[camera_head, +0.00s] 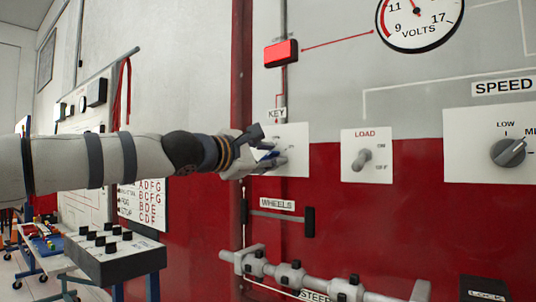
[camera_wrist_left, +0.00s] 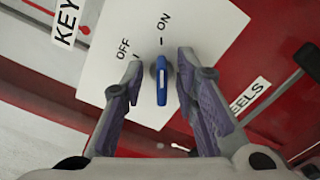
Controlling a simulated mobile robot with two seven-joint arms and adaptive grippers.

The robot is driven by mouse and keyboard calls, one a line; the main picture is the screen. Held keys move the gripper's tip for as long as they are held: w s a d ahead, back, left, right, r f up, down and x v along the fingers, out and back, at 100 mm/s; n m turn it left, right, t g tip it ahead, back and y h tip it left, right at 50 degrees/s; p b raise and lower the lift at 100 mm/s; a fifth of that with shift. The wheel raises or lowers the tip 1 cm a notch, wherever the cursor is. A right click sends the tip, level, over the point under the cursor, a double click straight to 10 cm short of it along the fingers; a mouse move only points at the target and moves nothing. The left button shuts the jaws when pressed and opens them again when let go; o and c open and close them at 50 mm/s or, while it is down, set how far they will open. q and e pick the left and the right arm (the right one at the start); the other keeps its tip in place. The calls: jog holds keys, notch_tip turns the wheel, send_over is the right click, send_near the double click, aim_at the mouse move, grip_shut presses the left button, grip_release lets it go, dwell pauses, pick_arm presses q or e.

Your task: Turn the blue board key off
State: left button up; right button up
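The blue key (camera_wrist_left: 161,84) sits on a white panel (camera_wrist_left: 207,50) marked OFF and ON. In the left wrist view its length lines up with the ON tick rather than the OFF tick. My left gripper (camera_head: 270,156) is at this panel in the head view, under the KEY label (camera_head: 277,113), and its fingers hide most of the key. In the left wrist view the two fingers stand on either side of the key, with a visible gap on each side, apart from it. My right gripper is not in view.
Right of the key panel are the LOAD switch (camera_head: 362,160) and the SPEED knob (camera_head: 508,152). Below are the WHEELS handle (camera_head: 309,221) and a grey horizontal bar (camera_head: 318,282). A red lamp (camera_head: 281,53) and a volts gauge (camera_head: 419,20) are above.

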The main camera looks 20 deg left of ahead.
pick_arm(q)
jog(key=shift+f, duration=0.1)
grip_shut()
jog(key=shift+n, duration=0.3)
jog(key=n, duration=0.2)
jog(key=shift+n, duration=0.3)
jog(key=n, duration=0.2)
jog(key=shift+n+p, duration=0.3)
jog(key=shift+n, duration=0.1)
jog(key=n, duration=0.3)
jog(key=shift+n, duration=1.6)
